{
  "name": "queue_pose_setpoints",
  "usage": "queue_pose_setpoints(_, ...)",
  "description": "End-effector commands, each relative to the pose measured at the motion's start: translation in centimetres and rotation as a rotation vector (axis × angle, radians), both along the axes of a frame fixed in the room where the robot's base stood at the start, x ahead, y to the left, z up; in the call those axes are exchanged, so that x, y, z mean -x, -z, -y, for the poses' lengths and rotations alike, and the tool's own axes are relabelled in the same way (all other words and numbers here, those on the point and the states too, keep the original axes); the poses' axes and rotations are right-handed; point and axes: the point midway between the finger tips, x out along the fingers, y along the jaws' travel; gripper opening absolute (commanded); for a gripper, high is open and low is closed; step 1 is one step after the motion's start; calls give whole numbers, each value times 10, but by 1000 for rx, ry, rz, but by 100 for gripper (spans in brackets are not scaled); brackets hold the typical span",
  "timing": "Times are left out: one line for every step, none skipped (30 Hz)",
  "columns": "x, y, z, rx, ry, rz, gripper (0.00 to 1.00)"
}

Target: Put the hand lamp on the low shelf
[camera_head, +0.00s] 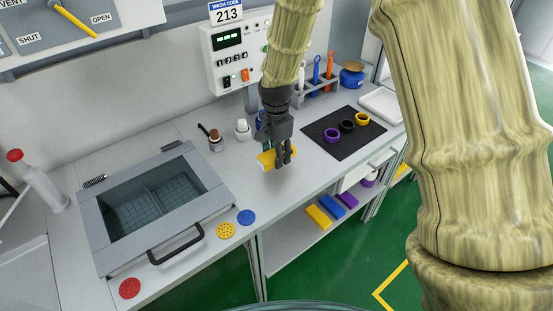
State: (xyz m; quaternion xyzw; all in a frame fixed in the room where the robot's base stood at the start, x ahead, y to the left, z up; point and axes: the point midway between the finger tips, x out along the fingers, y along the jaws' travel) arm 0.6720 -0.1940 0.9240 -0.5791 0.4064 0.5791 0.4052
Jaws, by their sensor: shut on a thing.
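My gripper (282,161) points down over the counter, right of the sink basin. It is shut on a small yellow thing with a pale part, which I take for the hand lamp (265,158). The fingers hide part of the lamp, and I cannot tell whether it touches the counter. The low shelf (284,254) is under the counter, below and to the right of my gripper. A yellow block (318,217), a blue block (333,207) and a purple block (347,200) lie on its right part. Its left part looks bare.
A black mat (343,147) with purple, black and yellow rings lies right of my gripper. Small bottles (242,130) stand behind and to its left. The basin has a black handle (176,243). Yellow, blue and red discs lie along the front edge. A tool rack (318,92) stands behind.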

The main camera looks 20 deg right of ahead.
Motion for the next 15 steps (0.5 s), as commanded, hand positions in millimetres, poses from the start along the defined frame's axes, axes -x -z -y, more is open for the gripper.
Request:
queue_pose_setpoints(0, 3, 0, -1, 0, -1, 18)
queue_pose_setpoints(0, 6, 0, -1, 0, -1, 18)
queue_pose_setpoints(1, 10, 0, -1, 0, -3, 18)
queue_pose_setpoints(1, 14, 0, -1, 0, -4, 18)
queue_pose_setpoints(1, 16, 0, -1, 1, -3, 18)
queue_pose_setpoints(1, 21, 0, 0, 1, -2, 18)
queue_pose_setpoints(1, 24, 0, 0, 0, -2, 18)
queue_pose_setpoints(1, 26, 0, 0, 0, -2, 18)
queue_pose_setpoints(1, 28, 0, -1, 0, -1, 18)
queue_pose_setpoints(1, 29, 0, 0, 0, -1, 18)
queue_pose_setpoints(1, 30, 0, 0, 0, 0, 18)
queue_pose_setpoints(1, 30, 0, 0, 0, 0, 18)
queue_pose_setpoints(1, 30, 0, 0, 0, 0, 18)
queue_pose_setpoints(1, 31, 0, 0, 0, 0, 18)
queue_pose_setpoints(1, 30, 0, 0, 0, 0, 18)
